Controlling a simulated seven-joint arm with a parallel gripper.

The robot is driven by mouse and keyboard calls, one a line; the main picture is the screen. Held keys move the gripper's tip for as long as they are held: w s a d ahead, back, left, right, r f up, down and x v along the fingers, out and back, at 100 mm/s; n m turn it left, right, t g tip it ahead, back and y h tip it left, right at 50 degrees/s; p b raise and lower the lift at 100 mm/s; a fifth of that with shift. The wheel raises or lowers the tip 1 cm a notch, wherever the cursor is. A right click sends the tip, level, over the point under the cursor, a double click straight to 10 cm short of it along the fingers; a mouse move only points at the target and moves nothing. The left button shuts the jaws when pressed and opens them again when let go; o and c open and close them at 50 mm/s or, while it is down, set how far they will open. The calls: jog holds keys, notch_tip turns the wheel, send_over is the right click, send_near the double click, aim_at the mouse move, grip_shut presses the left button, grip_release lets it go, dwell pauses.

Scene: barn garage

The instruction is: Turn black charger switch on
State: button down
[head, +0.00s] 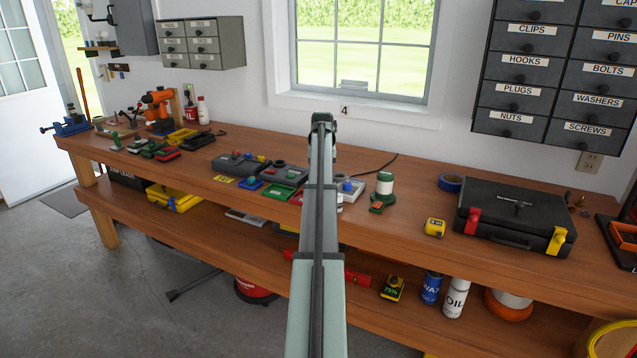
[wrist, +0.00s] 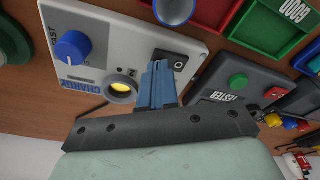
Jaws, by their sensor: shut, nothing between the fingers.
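The charger (wrist: 110,28) is a light grey box with lettering, lying on the bench in the wrist view. It bears a blue knob (wrist: 72,47), a bright yellow round lamp (wrist: 121,91) and a black rocker switch (wrist: 179,62) with a white "O" mark. My gripper (wrist: 160,66) is shut and empty, its blue-grey fingers over the charger beside the switch. The fingertips overlap the switch's left part in the picture; I cannot tell whether they touch it. In the head view my arm hides the gripper and most of the charger; its blue knob (head: 347,186) shows just right of the arm.
A dark tester box (wrist: 237,90) with a green button (wrist: 238,81) is beside the charger. Red and green trays (wrist: 205,12) lie close by.

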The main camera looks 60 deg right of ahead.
jog(key=shift+f, duration=0.5)
dwell(0.3)
jog(key=shift+r, duration=3.5)
